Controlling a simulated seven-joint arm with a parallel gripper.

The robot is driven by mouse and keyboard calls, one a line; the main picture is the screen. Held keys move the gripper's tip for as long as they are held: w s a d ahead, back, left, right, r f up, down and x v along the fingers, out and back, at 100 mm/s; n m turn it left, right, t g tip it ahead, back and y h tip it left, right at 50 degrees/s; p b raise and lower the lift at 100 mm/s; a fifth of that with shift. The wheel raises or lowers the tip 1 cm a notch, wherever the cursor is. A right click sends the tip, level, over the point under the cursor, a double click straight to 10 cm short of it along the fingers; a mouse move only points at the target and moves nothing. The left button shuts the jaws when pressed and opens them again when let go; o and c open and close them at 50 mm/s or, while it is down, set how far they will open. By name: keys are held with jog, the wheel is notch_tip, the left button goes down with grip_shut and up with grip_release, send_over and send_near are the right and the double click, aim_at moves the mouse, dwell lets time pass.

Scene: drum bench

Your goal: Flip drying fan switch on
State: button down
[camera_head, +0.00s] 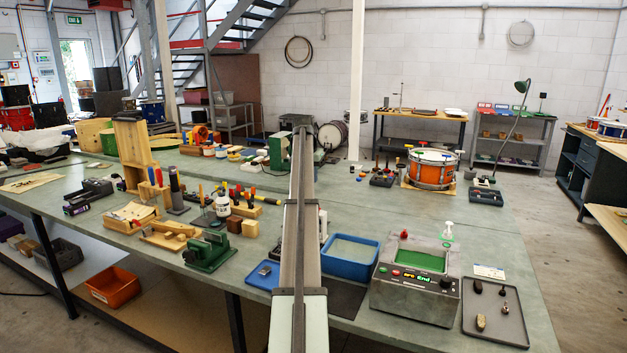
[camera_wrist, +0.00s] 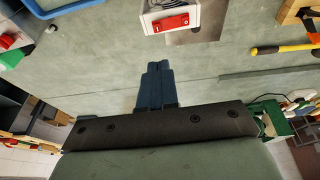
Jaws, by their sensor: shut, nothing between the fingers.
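A white box with a red switch (camera_wrist: 170,22) on its face is at the top of the wrist view, partly cut off by the frame edge. I take it for the fan switch; whether it is on or off is too small to tell. My gripper (camera_wrist: 155,66) is shut and empty, its dark fingers pointing toward the box with bare bench between them. In the head view my arm runs up the middle, and the fingertips and switch box cannot be made out. An orange round thing (camera_head: 200,133), perhaps the fan, stands at the bench's back left.
A yellow-handled tool (camera_wrist: 280,48) lies right of the box in the wrist view. A blue tray edge (camera_wrist: 62,9) is at upper left.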

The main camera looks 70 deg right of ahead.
jog(key=x, duration=0.9)
jog(key=shift+a+f, duration=0.25)
jog(key=shift+f, duration=0.25)
jog(key=shift+s+f, duration=0.15)
jog(key=shift+f, duration=0.75)
